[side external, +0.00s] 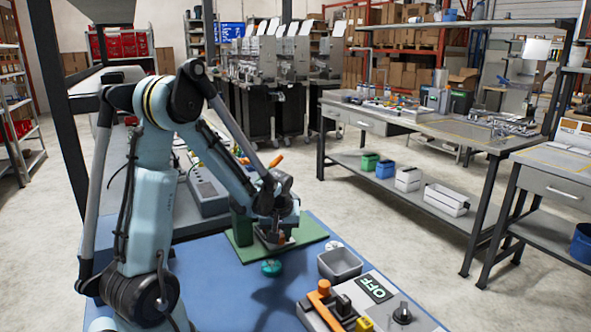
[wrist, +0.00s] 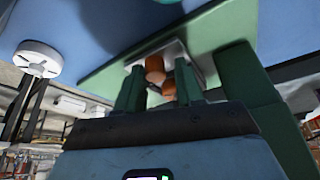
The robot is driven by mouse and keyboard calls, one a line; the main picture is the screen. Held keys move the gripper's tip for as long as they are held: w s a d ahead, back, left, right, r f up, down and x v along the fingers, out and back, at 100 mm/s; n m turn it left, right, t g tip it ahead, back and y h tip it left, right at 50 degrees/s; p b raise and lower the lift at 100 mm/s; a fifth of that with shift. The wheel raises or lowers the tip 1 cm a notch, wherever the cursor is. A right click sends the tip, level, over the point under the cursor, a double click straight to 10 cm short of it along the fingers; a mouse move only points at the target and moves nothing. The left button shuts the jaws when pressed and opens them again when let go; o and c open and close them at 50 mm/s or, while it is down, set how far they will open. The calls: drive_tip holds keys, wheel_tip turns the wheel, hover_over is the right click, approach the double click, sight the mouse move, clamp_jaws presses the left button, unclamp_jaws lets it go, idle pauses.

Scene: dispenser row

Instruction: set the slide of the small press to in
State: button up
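The small press stands on a green base plate (side external: 318,232) on the blue mat, with a green post (side external: 241,226) at its left. In the wrist view the base plate (wrist: 105,72) and a green post (wrist: 258,95) also show. A pale slide part (wrist: 172,48) with orange pieces (wrist: 155,68) lies ahead of my fingers. My gripper (side external: 277,238) is low over the press. In the wrist view my gripper (wrist: 160,85) has its two fingers apart, with the orange pieces seen between them. Contact cannot be told. My wrist hides much of the press in the side view.
A teal round object (side external: 271,268) and a grey bin (side external: 340,263) stand in front of the plate. A grey box (side external: 207,190) lies behind left.

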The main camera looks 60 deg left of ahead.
drive_tip(key=v, duration=1.2)
drive_tip(key=shift+d, duration=0.15)
drive_tip(key=s+d+m+t+h, duration=0.1)
drive_tip(key=d+m+t+h, duration=0.3)
drive_tip(key=d+m, duration=0.9)
drive_tip(key=d+t, duration=0.1)
drive_tip(key=d, duration=0.6)
drive_tip(key=shift+m+t, duration=0.3)
drive_tip(key=shift+o, duration=0.3)
drive_tip(key=shift+a, duration=0.1)
